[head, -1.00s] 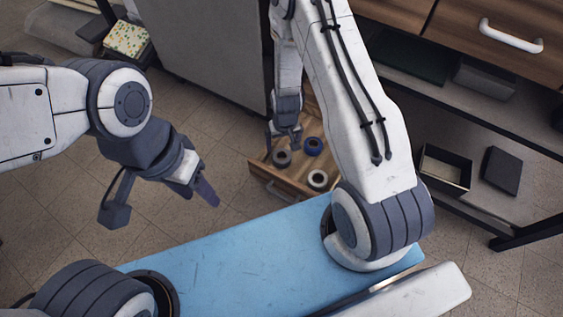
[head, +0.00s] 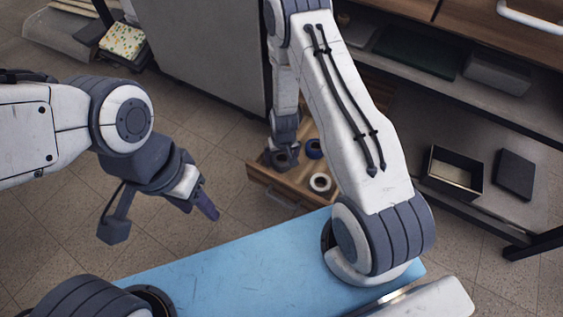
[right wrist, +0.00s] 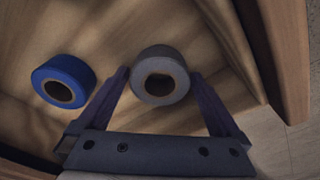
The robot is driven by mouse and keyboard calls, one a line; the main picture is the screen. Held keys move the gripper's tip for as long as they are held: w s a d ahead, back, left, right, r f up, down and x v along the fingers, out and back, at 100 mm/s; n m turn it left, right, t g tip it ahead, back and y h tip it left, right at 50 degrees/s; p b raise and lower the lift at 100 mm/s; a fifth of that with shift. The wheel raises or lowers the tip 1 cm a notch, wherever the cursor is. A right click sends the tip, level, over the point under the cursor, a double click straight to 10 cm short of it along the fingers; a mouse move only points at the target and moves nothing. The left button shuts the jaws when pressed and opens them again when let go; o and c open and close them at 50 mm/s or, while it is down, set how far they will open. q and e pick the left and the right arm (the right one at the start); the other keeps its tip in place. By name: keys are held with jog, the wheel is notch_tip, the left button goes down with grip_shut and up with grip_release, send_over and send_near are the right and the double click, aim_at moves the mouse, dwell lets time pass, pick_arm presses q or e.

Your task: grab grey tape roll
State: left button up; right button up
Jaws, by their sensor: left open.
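The grey tape roll (right wrist: 160,75) lies in the open wooden drawer, with its hole facing up in the right wrist view. My right gripper (right wrist: 158,82) is open, with one finger on each side of the roll; whether they touch it I cannot tell. In the head view my right gripper (head: 283,154) is down in the drawer and mostly covers the grey roll. My left gripper (head: 206,206) is open and empty, above the floor at left, away from the drawer.
A blue tape roll (right wrist: 63,81) lies left of the grey one in the right wrist view. Drawer walls stand close at right in the wrist view. An open black box (head: 453,172) sits on a shelf.

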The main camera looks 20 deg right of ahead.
jog(key=c, duration=1)
jog(key=shift+c, duration=0.2)
